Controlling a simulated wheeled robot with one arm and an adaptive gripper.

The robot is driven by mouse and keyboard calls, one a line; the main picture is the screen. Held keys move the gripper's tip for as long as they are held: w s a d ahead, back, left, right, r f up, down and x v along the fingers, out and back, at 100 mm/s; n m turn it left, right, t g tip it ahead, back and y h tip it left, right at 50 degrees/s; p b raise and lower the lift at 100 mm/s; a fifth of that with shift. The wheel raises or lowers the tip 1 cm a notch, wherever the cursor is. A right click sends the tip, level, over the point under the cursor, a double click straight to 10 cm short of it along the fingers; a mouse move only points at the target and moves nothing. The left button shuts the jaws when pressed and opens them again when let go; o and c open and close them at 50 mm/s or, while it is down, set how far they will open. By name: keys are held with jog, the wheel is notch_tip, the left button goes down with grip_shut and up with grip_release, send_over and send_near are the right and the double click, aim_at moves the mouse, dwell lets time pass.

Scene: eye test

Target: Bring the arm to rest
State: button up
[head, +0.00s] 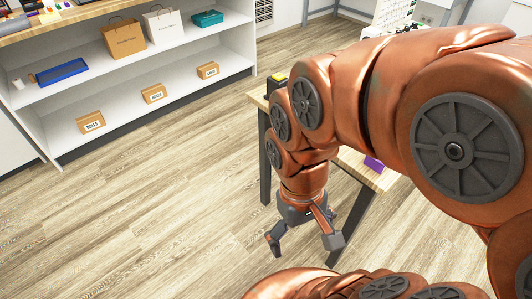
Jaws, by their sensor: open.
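My gripper (305,242) hangs at the end of my copper-coloured arm in the head view. Its fingers are spread apart and nothing shows between them. It points down over the wooden floor, in front of the edge of a small wooden table (256,98). My arm bends over from the right and hides most of that table.
A white shelf unit (150,82) at upper left holds a brown bag (124,38), a white bag (164,27), a teal box (207,18), a blue tray (62,72) and small cardboard boxes (153,94). A purple item (373,164) lies on the table. Floor at left is clear.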

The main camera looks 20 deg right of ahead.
jog(key=s+p+v, duration=0.2)
jog(key=p+v, duration=0.9)
jog(key=v, duration=0.1)
jog(key=shift+r+t+p, duration=0.3)
jog(key=shift+p, duration=0.05)
